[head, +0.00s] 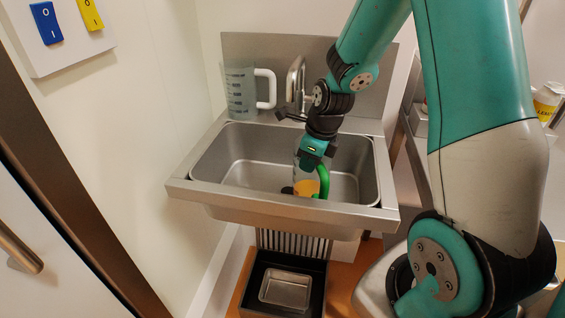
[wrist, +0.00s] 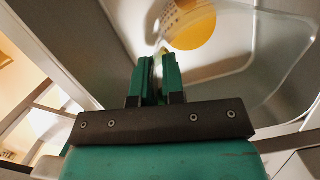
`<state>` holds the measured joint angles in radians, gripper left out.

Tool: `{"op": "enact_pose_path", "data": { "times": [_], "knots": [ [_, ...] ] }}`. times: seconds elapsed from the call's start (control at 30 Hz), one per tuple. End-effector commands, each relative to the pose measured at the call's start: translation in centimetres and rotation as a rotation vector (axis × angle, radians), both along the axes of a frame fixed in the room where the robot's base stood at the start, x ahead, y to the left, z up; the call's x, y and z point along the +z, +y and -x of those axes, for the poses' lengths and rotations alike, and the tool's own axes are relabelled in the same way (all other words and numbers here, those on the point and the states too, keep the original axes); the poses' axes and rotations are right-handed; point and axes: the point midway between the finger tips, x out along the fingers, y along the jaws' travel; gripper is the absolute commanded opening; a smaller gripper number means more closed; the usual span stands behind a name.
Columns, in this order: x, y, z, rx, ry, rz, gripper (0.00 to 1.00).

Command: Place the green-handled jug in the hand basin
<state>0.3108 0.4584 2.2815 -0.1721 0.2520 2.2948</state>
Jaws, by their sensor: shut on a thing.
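The hand basin (head: 240,187) is a steel sink in the middle of the head view. The green-handled jug is inside the basin's opening; its curved green handle (head: 323,181) shows below my gripper (head: 314,158). Something orange-yellow shows in or at the jug. In the wrist view my gripper (wrist: 155,75) is shut on the jug's handle, and the clear jug (wrist: 270,60) with a yellow-orange patch lies beyond the fingers. I cannot tell whether the jug touches the basin floor.
A clear jug with a white handle (head: 241,92) stands on the basin's back ledge, left of the tap (head: 297,80). A black bin with a metal tray (head: 286,290) is below the basin. A yellow-labelled container (head: 547,100) is at the far right. The basin's left part is clear.

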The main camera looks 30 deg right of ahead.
Motion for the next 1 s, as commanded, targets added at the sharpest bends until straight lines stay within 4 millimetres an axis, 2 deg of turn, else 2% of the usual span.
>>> {"op": "enact_pose_path", "data": {
  "times": [0.7, 0.83, 1.0],
  "knots": [
    [0.1, 4.8, -4.4, 0.002, 0.0, 0.0, 0.0],
    [-1.0, 4.7, -4.3, -0.002, 0.002, 0.0, 0.0],
    [-1.2, 4.7, -4.4, -0.001, 0.0, 0.0, 0.0]
  ]
}}
